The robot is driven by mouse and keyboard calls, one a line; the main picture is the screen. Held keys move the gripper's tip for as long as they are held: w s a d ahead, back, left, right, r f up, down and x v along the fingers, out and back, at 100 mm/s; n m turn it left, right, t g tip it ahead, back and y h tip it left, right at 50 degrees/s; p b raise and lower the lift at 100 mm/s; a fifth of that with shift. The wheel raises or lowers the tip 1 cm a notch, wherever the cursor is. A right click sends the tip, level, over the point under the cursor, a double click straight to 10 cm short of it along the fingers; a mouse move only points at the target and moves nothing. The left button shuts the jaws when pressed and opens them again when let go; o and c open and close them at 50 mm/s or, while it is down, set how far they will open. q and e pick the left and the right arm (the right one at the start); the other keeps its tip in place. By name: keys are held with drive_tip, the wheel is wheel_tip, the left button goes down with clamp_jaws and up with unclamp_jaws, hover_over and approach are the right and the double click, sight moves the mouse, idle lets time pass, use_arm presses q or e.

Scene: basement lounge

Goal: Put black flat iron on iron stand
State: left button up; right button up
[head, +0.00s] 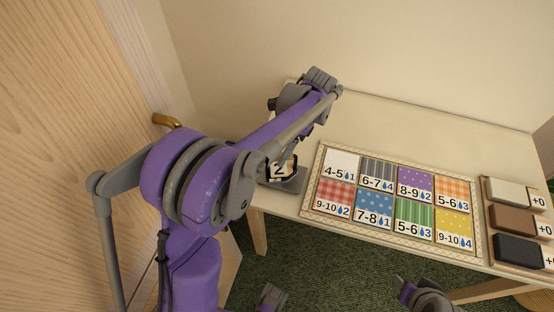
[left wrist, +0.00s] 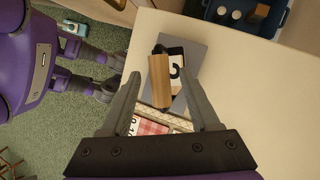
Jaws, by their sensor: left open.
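The black flat iron (left wrist: 178,72) has a pale wooden handle (left wrist: 161,84) and a white label with a 2. It sits on or just over a flat grey plate (left wrist: 193,46), likely the iron stand, at the table's left end. In the head view the iron (head: 279,169) and grey plate (head: 291,185) are partly hidden by my left arm. My left gripper (left wrist: 162,73) is open above the iron, its fingers on either side of the handle with gaps showing. I cannot tell whether the iron touches the plate. A grey and purple part of mine, perhaps the right gripper (head: 425,297), shows low in the head view.
A board (head: 310,190) of patterned cards lies mid-table. White (head: 507,193), brown (head: 512,220) and black (head: 518,250) blocks with labels stand on the right. A wall borders the table's back. A wooden door (head: 70,110) with a brass handle (head: 166,121) is at left.

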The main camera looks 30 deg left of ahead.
use_arm(q)
drive_tip(key=v, duration=0.6)
drive_tip(key=shift+s+d+r, duration=0.15)
drive_tip(key=shift+d+r, duration=0.05)
drive_tip(key=shift+r, duration=0.3)
drive_tip(key=s+d+f+n+t+h, duration=0.1)
drive_tip(key=s+d+f+n+t, duration=0.1)
drive_tip(key=s, duration=0.7)
drive_tip(key=s+d+f+n+t+h, duration=0.1)
drive_tip(key=s+d+f+n+t, duration=0.2)
drive_tip(key=s+n+t, duration=0.4)
drive_tip(key=s+f+n, duration=0.1)
drive_tip(key=s+n, duration=0.1)
drive_tip(key=shift+s+d+f+t, duration=0.2)
drive_tip(key=shift+s+t, duration=0.1)
drive_tip(key=shift+s, duration=0.1)
